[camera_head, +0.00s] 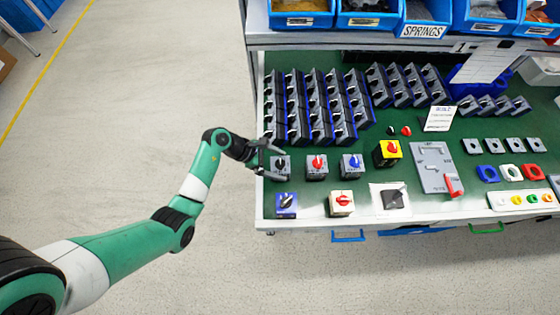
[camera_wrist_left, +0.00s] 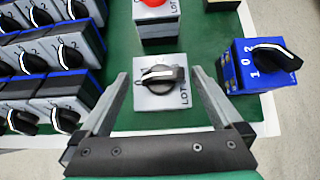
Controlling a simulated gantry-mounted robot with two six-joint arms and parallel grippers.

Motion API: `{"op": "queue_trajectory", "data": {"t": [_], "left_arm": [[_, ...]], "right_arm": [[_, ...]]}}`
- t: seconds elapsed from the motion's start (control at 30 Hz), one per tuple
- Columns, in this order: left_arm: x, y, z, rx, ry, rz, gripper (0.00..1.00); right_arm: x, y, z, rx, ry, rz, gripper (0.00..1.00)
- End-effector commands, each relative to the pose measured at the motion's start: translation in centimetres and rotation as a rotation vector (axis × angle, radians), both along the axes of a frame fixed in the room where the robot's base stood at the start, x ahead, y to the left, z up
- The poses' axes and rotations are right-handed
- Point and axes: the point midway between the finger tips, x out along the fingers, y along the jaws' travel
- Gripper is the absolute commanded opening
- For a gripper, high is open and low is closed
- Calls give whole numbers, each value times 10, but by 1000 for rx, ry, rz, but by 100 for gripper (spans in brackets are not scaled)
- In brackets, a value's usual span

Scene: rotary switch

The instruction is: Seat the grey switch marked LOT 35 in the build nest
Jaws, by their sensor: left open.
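A grey switch with a black knob (camera_head: 280,166) stands at the left end of the front row on the green bench top. In the left wrist view this switch (camera_wrist_left: 160,98) sits between my fingers; "LOT" shows on its face, but I cannot read the number. My left gripper (camera_head: 268,158) is open around it, one finger on each side, with a gap visible on both sides. A grey fixture plate with a red handle (camera_head: 430,160), which may be the build nest, lies right of the yellow switch. My right gripper is not in view.
A grey switch with a red knob (camera_head: 317,167) and one with a blue knob (camera_head: 351,166) stand to the right. A blue switch (camera_head: 286,204) is in front. Rows of dark switches (camera_head: 320,105) fill the back left.

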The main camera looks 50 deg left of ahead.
Motion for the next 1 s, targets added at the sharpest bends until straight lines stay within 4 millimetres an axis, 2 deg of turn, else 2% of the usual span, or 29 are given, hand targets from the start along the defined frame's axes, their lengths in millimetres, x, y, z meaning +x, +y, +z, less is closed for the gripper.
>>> {"op": "queue_trajectory", "data": {"t": [0.03, 0.2, 0.47, 0.9, 0.97, 1.0], "left_arm": [[4, -5, -13, -1, 2, -2, 100], [18, -16, -30, -1, 0, -2, 100], [20, -17, -29, 0, 0, 0, 100], [19, -17, -29, 0, 0, 0, 21], [19, -17, -29, 0, 0, 0, 10], [20, -17, -29, 0, -1, 1, 10]], "right_arm": [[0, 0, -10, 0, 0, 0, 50], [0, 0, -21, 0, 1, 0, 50], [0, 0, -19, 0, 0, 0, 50], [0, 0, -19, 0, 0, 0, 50], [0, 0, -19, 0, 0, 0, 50], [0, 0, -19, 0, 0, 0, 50]]}}
